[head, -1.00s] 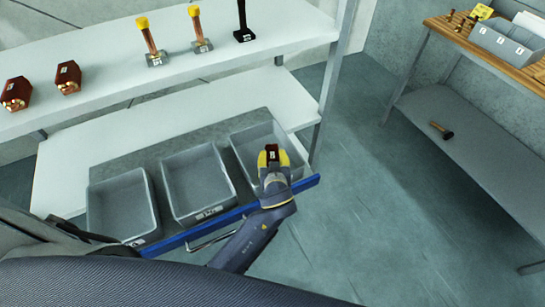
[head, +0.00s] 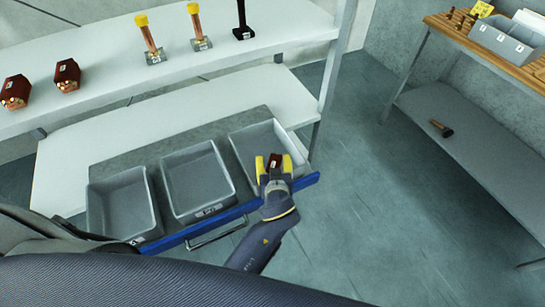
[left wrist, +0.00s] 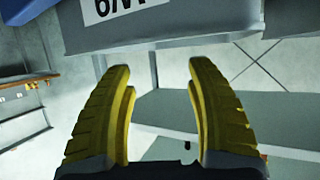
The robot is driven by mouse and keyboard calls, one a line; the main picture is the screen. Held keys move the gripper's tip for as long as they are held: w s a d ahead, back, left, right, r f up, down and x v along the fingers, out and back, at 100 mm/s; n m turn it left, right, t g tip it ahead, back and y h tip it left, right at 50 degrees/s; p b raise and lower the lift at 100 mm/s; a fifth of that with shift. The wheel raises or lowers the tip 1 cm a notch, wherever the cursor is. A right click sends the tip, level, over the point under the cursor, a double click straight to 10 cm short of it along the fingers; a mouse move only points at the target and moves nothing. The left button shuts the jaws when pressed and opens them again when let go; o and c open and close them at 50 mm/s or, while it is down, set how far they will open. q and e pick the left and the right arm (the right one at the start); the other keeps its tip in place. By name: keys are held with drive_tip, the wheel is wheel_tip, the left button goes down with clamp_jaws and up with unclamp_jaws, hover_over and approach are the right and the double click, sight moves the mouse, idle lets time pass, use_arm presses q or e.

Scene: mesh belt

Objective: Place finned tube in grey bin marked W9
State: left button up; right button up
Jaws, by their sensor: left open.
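A dark red piece (head: 275,161), apparently the finned tube, shows between the spread yellow fingers of my left gripper (head: 275,166) in the head view. The gripper is open, at the front of the rightmost grey bin (head: 256,138). Whether the piece touches a finger or lies lower down I cannot tell. In the left wrist view the open fingers (left wrist: 162,110) have clear space between them and no tube shows gripped. A grey bin wall (left wrist: 190,22) with an upside-down label that appears to read W9 is above them. My right gripper is not in view.
Two more grey bins (head: 200,180) (head: 123,205) stand to the left, behind a blue front rail (head: 215,222). The white shelf (head: 110,95) above holds dark red pieces and yellow-capped posts. A workbench (head: 520,60) stands at the right; the floor between is clear.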

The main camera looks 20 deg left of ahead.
use_arm(q)
drive_tip(key=shift+v, duration=1.4)
